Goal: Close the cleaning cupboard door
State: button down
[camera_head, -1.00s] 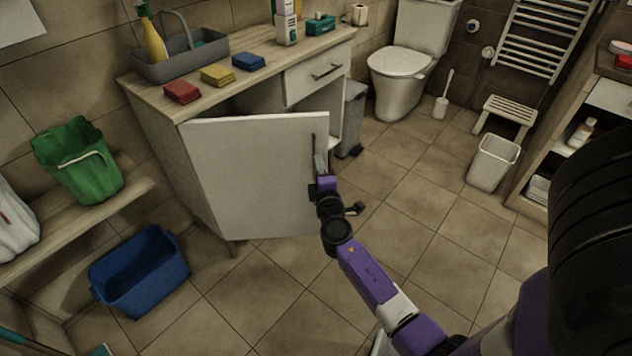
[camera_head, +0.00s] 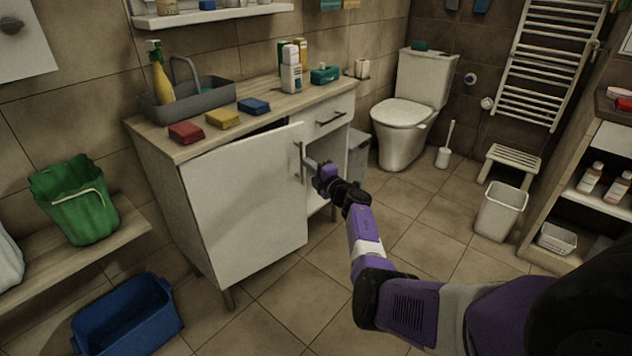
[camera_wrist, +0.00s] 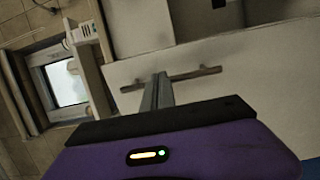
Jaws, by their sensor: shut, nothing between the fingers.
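The white cupboard door (camera_head: 248,205) is hinged on the left and stands partly open in the head view, angled out from the wooden-topped cabinet (camera_head: 172,200). Its bar handle (camera_head: 301,163) is upright near the free edge. My gripper (camera_head: 309,163) is at the handle, by the door's free edge. In the wrist view its fingers (camera_wrist: 158,88) are together and reach to the handle (camera_wrist: 170,79), which crosses the picture; I cannot tell whether they touch it. The cabinet opening shows right of the door's edge.
A drawer (camera_head: 328,118) with a handle sits above the opening. Sponges, a grey caddy (camera_head: 190,100) and bottles stand on the counter. A green bucket (camera_head: 75,205) and a blue tub (camera_head: 128,318) are at left. A grey bin (camera_head: 359,152) stands right of the cabinet. The middle floor is clear.

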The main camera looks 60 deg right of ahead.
aim_at(297, 152)
jog(key=shift+w+d+f+n+t+y+b, duration=0.1)
jog(key=shift+w+d+n+t+y+b, duration=0.2)
jog(key=shift+w+d+b, duration=0.9)
jog(key=shift+w+d+r+n+t+y+b, duration=0.15)
jog(key=shift+w+d+y+b, duration=0.3)
jog(key=shift+w+b, duration=1.25)
jog(key=shift+w+d+f+n+t+y+b, duration=0.2)
jog(key=shift+w+d+b, duration=0.75)
jog(key=shift+b, duration=1.05)
jog(key=shift+s+d, duration=0.1)
